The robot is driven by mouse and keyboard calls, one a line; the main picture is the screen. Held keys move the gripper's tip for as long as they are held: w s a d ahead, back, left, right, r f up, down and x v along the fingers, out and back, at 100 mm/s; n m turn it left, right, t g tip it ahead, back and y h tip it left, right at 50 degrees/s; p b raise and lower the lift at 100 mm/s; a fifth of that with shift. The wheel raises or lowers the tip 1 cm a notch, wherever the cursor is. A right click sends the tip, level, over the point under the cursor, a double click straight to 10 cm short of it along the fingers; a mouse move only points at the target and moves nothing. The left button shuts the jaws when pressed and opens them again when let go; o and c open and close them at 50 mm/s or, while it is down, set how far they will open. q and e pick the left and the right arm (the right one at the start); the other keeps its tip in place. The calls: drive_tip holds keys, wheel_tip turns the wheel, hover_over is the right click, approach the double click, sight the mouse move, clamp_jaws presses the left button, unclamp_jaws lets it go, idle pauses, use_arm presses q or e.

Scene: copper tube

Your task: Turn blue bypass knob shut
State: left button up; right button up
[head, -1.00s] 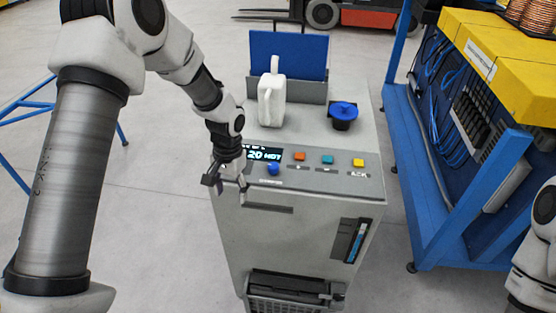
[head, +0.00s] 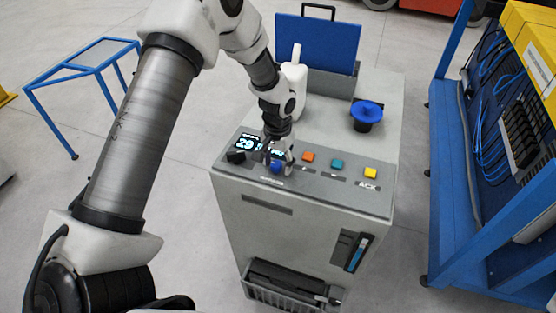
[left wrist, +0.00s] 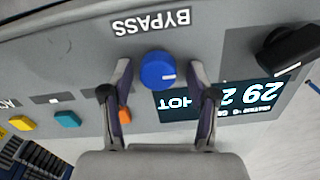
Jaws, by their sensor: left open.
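The blue bypass knob (head: 277,167) sits on the sloped front panel of the grey machine (head: 250,215). In the left wrist view the knob (left wrist: 158,70) is round with a white mark at its right side, and the word BYPASS is printed beside it, upside down. My left gripper (head: 278,160) is at the panel, coming down from above. Its fingers (left wrist: 158,78) are open, one on each side of the knob, with gaps visible between them and it. My right gripper is not in view.
A black knob (head: 236,157) and a lit display (head: 247,142) are left of the blue knob. Orange (head: 308,156), teal (head: 337,163) and yellow (head: 371,173) buttons are to the right. A blue-topped knob (head: 367,112) and a white bottle-like object (head: 294,75) stand on the machine top.

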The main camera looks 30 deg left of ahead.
use_arm(q)
drive_tip(key=shift+s+r, duration=0.35)
drive_tip(key=shift+s, duration=0.1)
drive_tip(key=c, duration=0.6)
drive_tip(key=shift+s+d+r, duration=0.15)
drive_tip(key=shift+s, duration=0.1)
clamp_jaws()
drive_tip(key=shift+w, duration=0.1)
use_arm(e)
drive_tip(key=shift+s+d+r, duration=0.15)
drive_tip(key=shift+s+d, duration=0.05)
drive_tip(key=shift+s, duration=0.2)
